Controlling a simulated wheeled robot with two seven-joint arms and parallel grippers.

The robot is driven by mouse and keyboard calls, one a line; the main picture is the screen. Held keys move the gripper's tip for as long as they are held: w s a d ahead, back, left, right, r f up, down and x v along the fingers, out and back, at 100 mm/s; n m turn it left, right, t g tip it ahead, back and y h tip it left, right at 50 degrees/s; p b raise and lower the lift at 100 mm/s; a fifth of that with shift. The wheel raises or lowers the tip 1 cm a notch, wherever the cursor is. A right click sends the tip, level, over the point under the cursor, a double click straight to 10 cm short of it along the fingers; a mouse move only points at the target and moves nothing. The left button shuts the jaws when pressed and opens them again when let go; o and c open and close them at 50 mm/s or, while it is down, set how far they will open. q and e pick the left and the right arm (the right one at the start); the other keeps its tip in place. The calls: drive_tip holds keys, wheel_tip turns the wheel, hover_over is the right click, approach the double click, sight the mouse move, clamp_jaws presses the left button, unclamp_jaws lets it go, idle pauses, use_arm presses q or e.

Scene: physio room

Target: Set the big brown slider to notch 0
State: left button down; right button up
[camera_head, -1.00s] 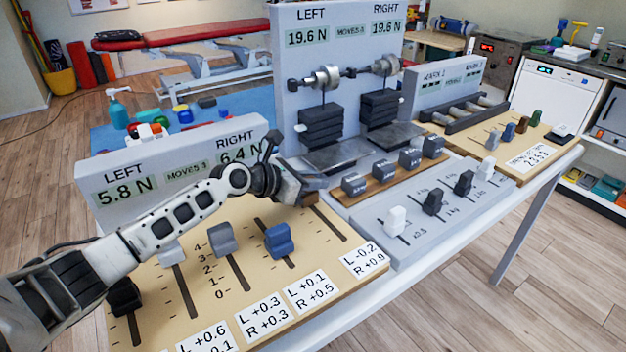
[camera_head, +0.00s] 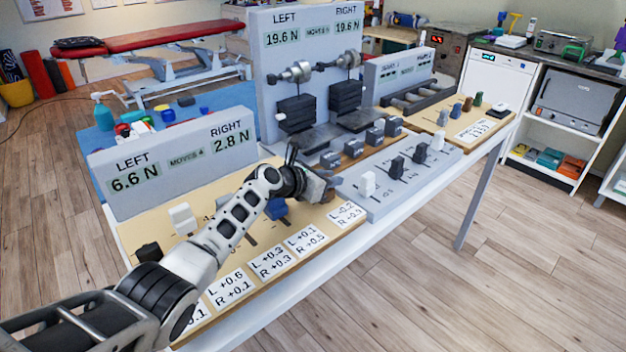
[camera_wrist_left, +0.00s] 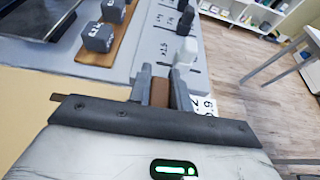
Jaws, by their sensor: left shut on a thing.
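The big brown slider (camera_wrist_left: 160,92) shows between my left gripper's two fingers in the left wrist view. My left gripper (camera_head: 330,186) is shut on it, low over the front right part of the tan slider board (camera_head: 335,228), close to the card (camera_head: 346,213) at that slot's near end. In the head view the gripper mostly hides the brown slider, and its notch marks cannot be read. The display (camera_head: 172,163) behind the board reads left 6.6 N, right 2.8 N, moves 4. My right gripper is not in view.
On the same board stand a white slider (camera_head: 183,218), a black slider (camera_head: 149,253) and a blue slider (camera_head: 276,208), partly behind my arm. A grey panel (camera_head: 385,203) with white and dark sliders lies just right of the gripper. Open floor lies in front.

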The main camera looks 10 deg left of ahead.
use_arm(q)
drive_tip(key=shift+s+d+f, duration=0.15)
drive_tip(key=shift+d+f, duration=0.05)
drive_tip(key=shift+d, duration=0.1)
drive_tip(key=c, duration=1.4)
unclamp_jaws()
drive_tip(key=shift+o, duration=0.6)
drive_tip(key=shift+r, duration=0.15)
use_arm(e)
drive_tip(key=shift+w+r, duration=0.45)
use_arm(q)
drive_tip(key=shift+a, duration=0.1)
drive_tip(key=shift+s+a+r, duration=0.1)
drive_tip(key=shift+s+r, duration=0.05)
drive_tip(key=shift+r, duration=0.05)
drive_tip(key=p+v, duration=0.2)
drive_tip(key=v, duration=0.2)
drive_tip(key=shift+a+p, duration=0.1)
drive_tip(key=shift+p, duration=0.2)
drive_tip(key=p+v, duration=0.1)
drive_tip(key=v, duration=1)
drive_tip(key=shift+s, duration=0.15)
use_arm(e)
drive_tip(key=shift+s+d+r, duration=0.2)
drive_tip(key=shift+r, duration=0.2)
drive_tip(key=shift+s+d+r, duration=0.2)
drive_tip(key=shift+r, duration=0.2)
